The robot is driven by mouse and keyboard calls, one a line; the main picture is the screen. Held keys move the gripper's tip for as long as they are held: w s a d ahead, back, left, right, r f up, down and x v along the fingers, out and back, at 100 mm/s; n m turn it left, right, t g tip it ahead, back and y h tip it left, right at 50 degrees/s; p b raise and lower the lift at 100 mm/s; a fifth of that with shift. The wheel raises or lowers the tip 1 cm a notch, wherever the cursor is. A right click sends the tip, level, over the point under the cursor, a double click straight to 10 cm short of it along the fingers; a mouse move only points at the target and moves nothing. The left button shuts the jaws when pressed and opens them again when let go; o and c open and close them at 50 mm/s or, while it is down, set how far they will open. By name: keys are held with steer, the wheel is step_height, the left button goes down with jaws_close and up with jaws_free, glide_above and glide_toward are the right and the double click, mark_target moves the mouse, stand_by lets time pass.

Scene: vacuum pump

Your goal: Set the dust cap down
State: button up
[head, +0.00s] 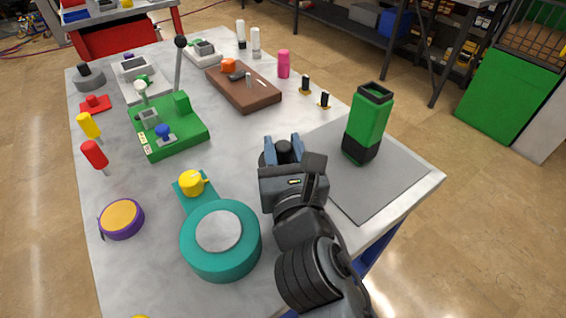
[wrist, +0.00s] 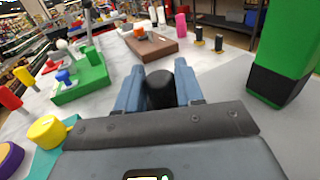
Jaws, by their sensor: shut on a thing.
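A black, round-topped piece, which looks like the dust cap (wrist: 160,88), sits between the two blue fingers of my gripper (head: 283,150) in the wrist view. It also shows as a dark spot between the fingers in the head view (head: 283,146). My gripper is shut on it, with a finger on either side. Its lower part is hidden by the gripper body. The gripper is over the light table (head: 245,135), left of the grey mat (head: 385,190); its height above the table is hard to tell.
A green and black block (head: 369,122) stands on the mat to the right. A teal round device with a yellow knob (head: 222,240) is left of my arm. A green fixture (head: 172,128) and a brown board (head: 243,88) are farther back. Bare table lies beyond the fingers.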

steer(key=shift+w+f+b, duration=0.1)
steer(key=shift+f+b, duration=0.6)
steer(key=shift+f, duration=1.35)
steer(key=shift+f, duration=0.15)
steer(key=o, duration=1)
steer(key=shift+s, duration=0.2)
steer(key=s, duration=0.4)
steer(key=s+d+b, duration=0.1)
steer(key=s, duration=0.6)
steer(key=shift+s+d, duration=0.3)
steer(key=shift+d, duration=0.05)
